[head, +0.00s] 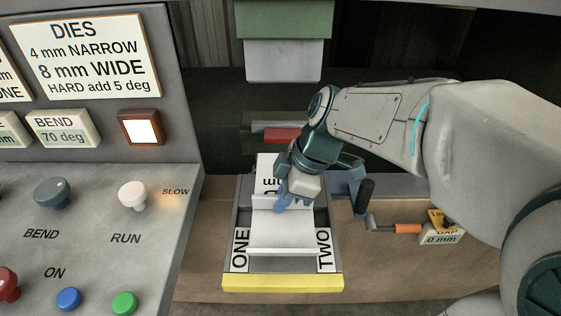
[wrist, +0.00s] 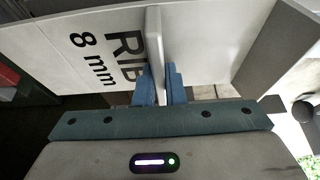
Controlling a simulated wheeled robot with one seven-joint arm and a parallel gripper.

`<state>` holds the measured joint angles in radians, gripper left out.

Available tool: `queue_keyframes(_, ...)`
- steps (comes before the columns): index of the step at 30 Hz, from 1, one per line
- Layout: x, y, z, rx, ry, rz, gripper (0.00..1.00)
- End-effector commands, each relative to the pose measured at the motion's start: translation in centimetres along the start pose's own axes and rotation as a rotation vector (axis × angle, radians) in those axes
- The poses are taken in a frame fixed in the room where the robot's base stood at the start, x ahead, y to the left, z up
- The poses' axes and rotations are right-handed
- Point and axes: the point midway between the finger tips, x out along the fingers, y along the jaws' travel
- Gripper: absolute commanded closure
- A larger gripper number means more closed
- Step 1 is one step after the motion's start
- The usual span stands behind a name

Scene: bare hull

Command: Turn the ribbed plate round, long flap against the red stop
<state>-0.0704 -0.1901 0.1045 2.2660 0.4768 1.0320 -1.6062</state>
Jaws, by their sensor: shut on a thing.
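The ribbed plate (head: 282,230) is pale grey and lies in line with the bed between the labels ONE and TWO. Its raised rib (head: 266,203) crosses it, and a lettered flap reaches back towards the red stop (head: 282,135). In the wrist view the plate (wrist: 215,40) reads "RIB 8 mm", and the rib (wrist: 154,45) stands between the blue fingers. My gripper (head: 284,200) is shut on the rib; it also shows in the wrist view (wrist: 159,82). I cannot tell whether the plate touches the bed or the stop.
A control panel (head: 90,215) with knobs and buttons fills the left. A green and grey press head (head: 287,55) hangs above the back. A crank with an orange handle (head: 408,228) and a "0 mm" gauge (head: 440,237) stand right of the bed. A yellow edge (head: 283,282) closes the front.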

Motion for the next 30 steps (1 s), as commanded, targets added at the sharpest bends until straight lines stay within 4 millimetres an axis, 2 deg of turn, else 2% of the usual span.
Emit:
queue_keyframes(24, 1.4, 6.9, 0.6, 0.000, 0.001, 0.002, 1.00)
queue_keyframes(30, 2.5, 6.9, 1.0, -0.001, 0.001, 0.003, 1.00)
